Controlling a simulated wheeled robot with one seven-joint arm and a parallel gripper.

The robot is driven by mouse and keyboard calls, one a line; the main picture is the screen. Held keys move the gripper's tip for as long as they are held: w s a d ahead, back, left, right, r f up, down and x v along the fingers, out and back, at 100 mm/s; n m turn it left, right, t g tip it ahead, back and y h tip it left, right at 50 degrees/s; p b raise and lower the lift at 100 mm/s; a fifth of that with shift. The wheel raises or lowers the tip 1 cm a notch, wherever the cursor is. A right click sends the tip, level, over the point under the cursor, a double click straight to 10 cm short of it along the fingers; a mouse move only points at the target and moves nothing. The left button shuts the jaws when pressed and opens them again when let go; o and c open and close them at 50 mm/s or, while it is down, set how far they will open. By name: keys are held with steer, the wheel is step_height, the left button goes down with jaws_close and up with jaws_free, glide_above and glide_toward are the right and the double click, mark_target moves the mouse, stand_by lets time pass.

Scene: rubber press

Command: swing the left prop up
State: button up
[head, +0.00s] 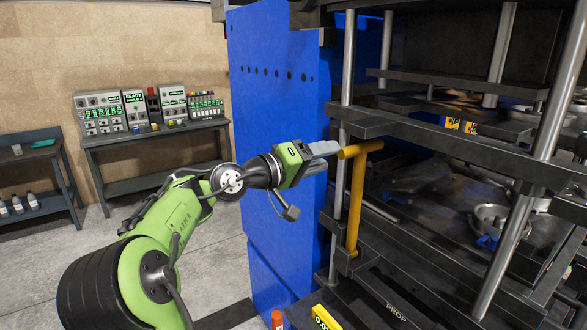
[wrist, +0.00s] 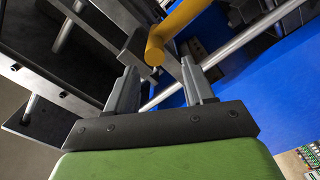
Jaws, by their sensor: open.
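The left prop is a yellow bar (head: 355,205) with a short crosspiece at its top. In the head view it stands upright at the left front of the press, its lower end at a dark bracket. My gripper (head: 335,148) is level with the crosspiece, with its fingertips close to the crosspiece's left end. In the wrist view the two grey fingers of my gripper (wrist: 158,80) are apart, and the yellow prop (wrist: 172,30) shows just beyond and between the tips. I cannot tell whether the fingers touch it.
The press has dark shelves (head: 455,140) and steel columns (head: 510,175) right of the prop. A blue panel (head: 275,60) stands close behind my gripper. A bench with control boxes (head: 165,105) is at the back left. An orange-capped item (head: 277,319) is low in front.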

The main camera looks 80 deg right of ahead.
steer(key=v, duration=1)
steer(key=shift+w+a+b, duration=0.2)
steer(key=shift+b, duration=0.1)
steer(key=shift+f, duration=0.1)
